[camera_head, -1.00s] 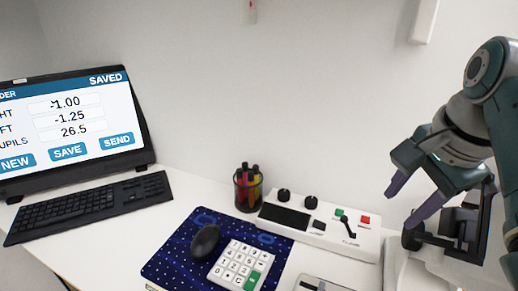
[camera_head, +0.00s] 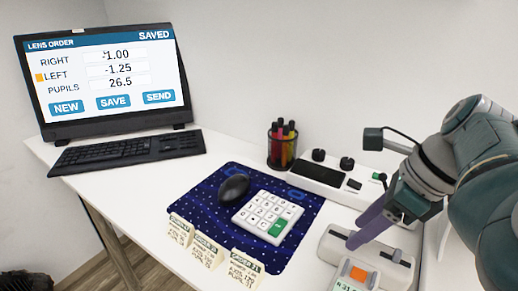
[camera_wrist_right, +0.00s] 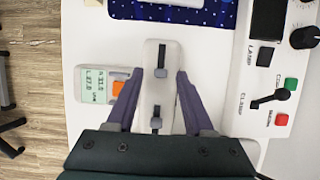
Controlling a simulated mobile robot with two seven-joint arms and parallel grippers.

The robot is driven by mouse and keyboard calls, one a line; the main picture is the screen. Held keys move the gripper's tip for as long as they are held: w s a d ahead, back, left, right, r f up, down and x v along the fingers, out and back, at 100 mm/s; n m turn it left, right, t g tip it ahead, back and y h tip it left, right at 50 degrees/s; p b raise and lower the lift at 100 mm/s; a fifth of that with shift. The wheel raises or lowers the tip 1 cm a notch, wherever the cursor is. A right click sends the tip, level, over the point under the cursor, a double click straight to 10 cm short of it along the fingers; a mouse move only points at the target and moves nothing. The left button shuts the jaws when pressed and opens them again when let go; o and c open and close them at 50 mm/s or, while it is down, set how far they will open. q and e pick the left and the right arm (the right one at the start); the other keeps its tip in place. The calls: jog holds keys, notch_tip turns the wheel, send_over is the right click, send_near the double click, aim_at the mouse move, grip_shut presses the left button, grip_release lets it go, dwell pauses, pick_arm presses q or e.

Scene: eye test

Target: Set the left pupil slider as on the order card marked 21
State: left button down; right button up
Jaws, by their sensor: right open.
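Which is the left one I cannot tell. In the head view the block (camera_head: 335,244) is partly behind my right gripper (camera_head: 366,232). In the wrist view my right gripper (camera_wrist_right: 158,74) is open, its purple fingers on either side of the block, apart from the sliders. Three order cards stand at the mat's front edge; the rightmost (camera_head: 246,268) seems to read 21. Its small print is unclear. My left gripper is out of view.
A grey reader with an orange button (camera_wrist_right: 119,88) and an R and L display stands close beside the block. A lamp and clamp panel (camera_head: 320,178), a pen cup (camera_head: 282,147), a keypad (camera_head: 268,216) and a mouse (camera_head: 234,188) are nearby. The screen (camera_head: 100,75) shows SAVED.

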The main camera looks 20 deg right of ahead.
jog(key=shift+w+a+f, duration=0.1)
jog(key=shift+w+f, duration=0.05)
jog(key=shift+f, duration=0.25)
jog(key=shift+c, duration=0.4)
grip_shut()
dwell(0.8)
